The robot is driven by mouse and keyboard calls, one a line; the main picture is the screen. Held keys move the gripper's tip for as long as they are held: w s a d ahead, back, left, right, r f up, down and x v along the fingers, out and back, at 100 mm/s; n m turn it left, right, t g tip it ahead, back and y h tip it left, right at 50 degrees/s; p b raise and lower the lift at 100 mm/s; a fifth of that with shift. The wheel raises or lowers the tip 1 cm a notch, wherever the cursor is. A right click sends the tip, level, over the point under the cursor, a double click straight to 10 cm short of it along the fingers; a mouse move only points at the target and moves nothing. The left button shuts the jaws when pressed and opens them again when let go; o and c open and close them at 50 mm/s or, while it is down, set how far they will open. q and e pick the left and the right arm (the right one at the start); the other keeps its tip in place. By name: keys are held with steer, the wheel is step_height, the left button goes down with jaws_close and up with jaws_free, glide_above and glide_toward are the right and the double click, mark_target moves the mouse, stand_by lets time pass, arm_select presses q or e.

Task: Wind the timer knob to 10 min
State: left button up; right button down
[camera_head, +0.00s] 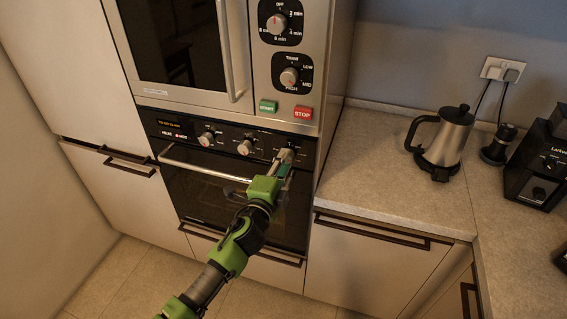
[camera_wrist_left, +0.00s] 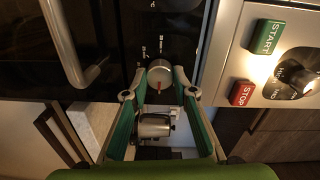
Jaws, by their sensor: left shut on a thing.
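My left gripper (camera_head: 285,157) is at the rightmost knob of the oven panel and largely hides it in the head view. In the left wrist view, this round silver knob (camera_wrist_left: 160,73) with a red pointer mark sits between the two fingertips of my left gripper (camera_wrist_left: 160,92). The gripper is shut on the knob. The pointer runs toward the bottom of the wrist view. Small white marks stand beside the knob, too small to read. My right gripper is not in view.
Two more oven knobs, left (camera_head: 206,139) and middle (camera_head: 244,147), sit beside it. The oven handle (camera_head: 200,168) sticks out below. Above is a microwave with a minute dial (camera_head: 277,23), a power dial (camera_head: 289,77), a green START button (camera_head: 268,106) and a red STOP button (camera_head: 303,113).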

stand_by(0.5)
arm_select(q)
steer(key=o, duration=1.1)
steer(key=v, duration=1.2)
